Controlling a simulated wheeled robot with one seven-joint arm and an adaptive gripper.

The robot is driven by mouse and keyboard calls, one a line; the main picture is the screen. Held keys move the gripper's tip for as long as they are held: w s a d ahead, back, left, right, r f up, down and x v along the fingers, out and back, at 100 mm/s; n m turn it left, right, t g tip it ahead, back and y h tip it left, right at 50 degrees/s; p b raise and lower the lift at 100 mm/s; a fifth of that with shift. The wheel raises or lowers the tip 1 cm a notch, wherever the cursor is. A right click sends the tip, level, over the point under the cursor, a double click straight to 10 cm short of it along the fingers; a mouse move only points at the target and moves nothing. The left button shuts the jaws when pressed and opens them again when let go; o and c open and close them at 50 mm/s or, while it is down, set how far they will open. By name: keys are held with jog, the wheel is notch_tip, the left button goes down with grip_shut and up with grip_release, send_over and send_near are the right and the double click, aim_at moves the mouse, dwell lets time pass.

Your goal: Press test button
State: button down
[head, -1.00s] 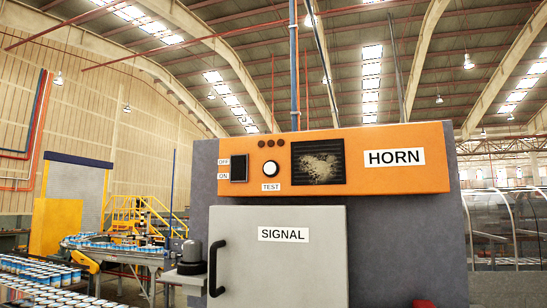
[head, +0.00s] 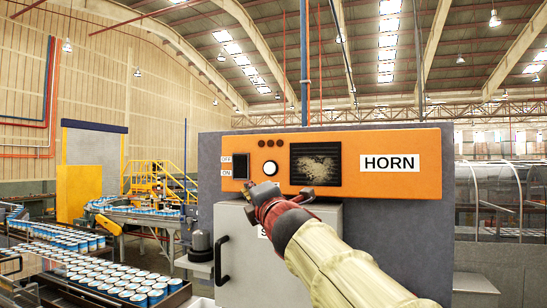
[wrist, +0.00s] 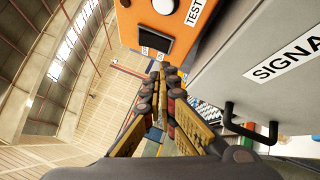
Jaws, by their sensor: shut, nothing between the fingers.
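The white round test button (head: 270,168) is on the orange panel (head: 350,188), between the dark OFF/ON switch (head: 241,171) and the speaker grille. In the wrist view the button (wrist: 168,5) shows at the top edge, beside the TEST label (wrist: 194,12). My gripper (head: 250,186) is shut and empty. In the head view it is just below and left of the button, near the switch's lower edge, and covers the TEST label. In the wrist view its closed fingertips (wrist: 160,72) point towards the switch side of the panel. I cannot tell whether they touch it.
The grey SIGNAL door (wrist: 240,65) with a black handle (head: 221,262) is below the panel, partly behind my arm. The dark grille (head: 316,164) and HORN label (head: 389,163) are to the right. A conveyor with cans (head: 105,283) is at the left.

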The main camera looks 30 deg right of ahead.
aim_at(265, 171)
jog(key=r, duration=0.1)
jog(key=r+n, duration=0.1)
jog(key=r+n+y+p, duration=0.1)
jog(key=shift+w+r+t, duration=0.25)
jog(key=shift+r+t, duration=0.15)
jog(key=shift+w+d+p, duration=0.5)
jog(key=shift+w+d, duration=0.4)
jog(key=shift+d, duration=0.25)
jog(key=shift+w+d+p, duration=0.45)
jog(key=shift+w+d, duration=0.45)
jog(key=shift+d, duration=0.25)
jog(key=shift+w+d+p, duration=0.5)
jog(key=shift+w+d, duration=0.4)
jog(key=shift+d, duration=0.25)
jog(key=shift+d, duration=0.1)
jog(key=shift+w+d, duration=0.25)
jog(key=shift+w, duration=0.05)
jog(key=shift+w+d, duration=0.25)
jog(key=shift+d, duration=0.1)
jog(key=shift+s+a, duration=0.6)
jog(key=shift+a, duration=0.1)
